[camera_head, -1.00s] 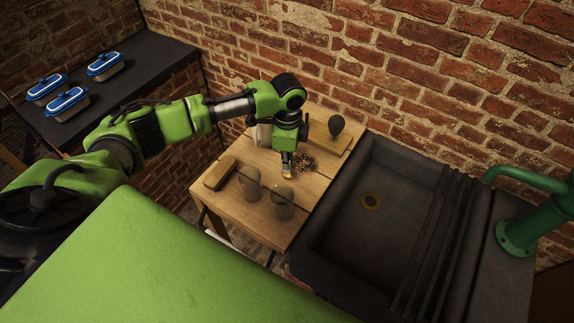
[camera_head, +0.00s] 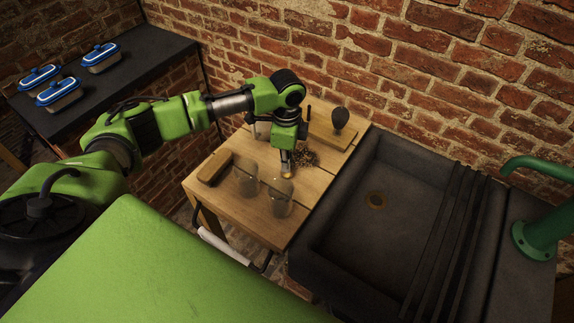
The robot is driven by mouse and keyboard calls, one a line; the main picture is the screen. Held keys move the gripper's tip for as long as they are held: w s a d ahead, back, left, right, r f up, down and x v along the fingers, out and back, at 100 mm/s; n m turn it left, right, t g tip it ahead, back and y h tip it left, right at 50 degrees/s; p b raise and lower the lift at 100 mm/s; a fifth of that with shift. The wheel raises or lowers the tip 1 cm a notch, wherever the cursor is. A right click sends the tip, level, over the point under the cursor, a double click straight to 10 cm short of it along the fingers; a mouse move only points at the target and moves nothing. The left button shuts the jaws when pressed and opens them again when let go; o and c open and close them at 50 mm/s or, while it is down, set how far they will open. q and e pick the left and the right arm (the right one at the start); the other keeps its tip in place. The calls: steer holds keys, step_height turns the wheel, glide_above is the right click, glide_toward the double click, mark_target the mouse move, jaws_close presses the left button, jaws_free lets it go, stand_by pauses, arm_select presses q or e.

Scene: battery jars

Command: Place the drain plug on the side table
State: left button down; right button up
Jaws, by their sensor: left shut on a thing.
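My left gripper (camera_head: 287,170) points down over the wooden side table (camera_head: 225,222). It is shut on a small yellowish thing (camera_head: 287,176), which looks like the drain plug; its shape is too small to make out. The gripper is just behind two clear glass jars (camera_head: 246,182) (camera_head: 281,200). I cannot tell whether the held thing touches the tabletop. My right gripper is not in view.
A wooden block (camera_head: 214,168) lies at the table's left edge. A wooden board (camera_head: 328,134) with a dark rounded object (camera_head: 340,117) is at the back. A green tap (camera_head: 540,230) stands right of the sink.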

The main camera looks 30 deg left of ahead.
arm_select(q)
steer(key=shift+a, duration=0.1)
steer(key=c, duration=2.6)
jaws_free()
steer(key=shift+f, duration=0.15)
steer(key=o, duration=0.4)
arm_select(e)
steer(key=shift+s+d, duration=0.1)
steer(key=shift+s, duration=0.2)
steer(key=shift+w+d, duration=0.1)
arm_select(q)
steer(key=shift+r, duration=0.35)
step_height(320, 180, up, 10)
steer(key=b, duration=0.2)
steer(key=shift+r+b, duration=0.25)
steer(key=shift+b, duration=0.05)
steer(key=shift+r, duration=0.6)
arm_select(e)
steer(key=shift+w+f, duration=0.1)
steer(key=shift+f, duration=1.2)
